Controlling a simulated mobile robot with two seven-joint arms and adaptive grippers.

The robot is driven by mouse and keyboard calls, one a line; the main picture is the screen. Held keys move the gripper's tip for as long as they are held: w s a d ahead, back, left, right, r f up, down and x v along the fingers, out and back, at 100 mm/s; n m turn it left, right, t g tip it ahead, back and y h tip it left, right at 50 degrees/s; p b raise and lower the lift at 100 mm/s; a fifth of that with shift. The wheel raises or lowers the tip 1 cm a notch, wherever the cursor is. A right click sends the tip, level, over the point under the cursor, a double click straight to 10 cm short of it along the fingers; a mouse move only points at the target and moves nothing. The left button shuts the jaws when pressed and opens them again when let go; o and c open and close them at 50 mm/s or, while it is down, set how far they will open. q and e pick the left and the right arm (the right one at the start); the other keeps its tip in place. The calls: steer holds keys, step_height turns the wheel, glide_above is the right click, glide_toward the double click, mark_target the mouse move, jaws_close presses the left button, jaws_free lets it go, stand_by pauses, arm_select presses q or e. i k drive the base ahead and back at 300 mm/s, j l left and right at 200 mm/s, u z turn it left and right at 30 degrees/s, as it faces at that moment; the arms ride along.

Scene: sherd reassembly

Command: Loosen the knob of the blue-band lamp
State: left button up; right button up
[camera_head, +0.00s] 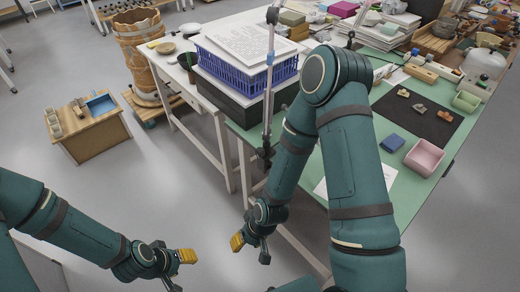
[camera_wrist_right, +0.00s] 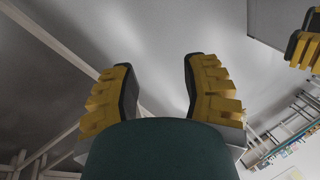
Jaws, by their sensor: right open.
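A slim grey lamp arm (camera_head: 270,85) stands upright at the near left edge of the green table, with a bluish band (camera_head: 271,58) on its upper part. A dark joint (camera_head: 265,152) is at its lower end; I cannot make out which part is the knob. My right gripper (camera_head: 250,250) hangs low, beside the table and well below the lamp, open and empty.
The green table (camera_head: 415,185) holds a black mat (camera_head: 418,118) with sherds, a pink bin (camera_head: 424,158) and a blue block (camera_head: 392,143). A blue crate (camera_head: 245,75) with papers stands behind the lamp arm. A wooden cabinet (camera_head: 90,138) is at the left. Floor between is clear.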

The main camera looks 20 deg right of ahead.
mark_target(259, 152)
steer(key=i+j, duration=0.4)
steer(key=i, duration=0.2)
steer(key=i+j, duration=0.4)
steer(key=i, duration=0.2)
steer(key=i+j, duration=0.4)
steer(key=i, duration=0.15)
steer(key=i+j, duration=0.4)
steer(key=i, duration=0.2)
steer(key=i+j, duration=0.4)
steer(key=i, duration=0.2)
steer(key=i+z, duration=0.1)
steer(key=z, duration=0.3)
steer(key=j+z, duration=0.15)
steer(key=z, duration=0.3)
steer(key=i+j+z, duration=0.15)
steer(key=z, duration=1.85)
steer(key=i+j+z, duration=0.1)
steer(key=z, duration=0.35)
steer(key=i+j+z, duration=0.15)
steer(key=z, duration=0.25)
steer(key=i+j+z, duration=0.15)
steer(key=z, duration=0.3)
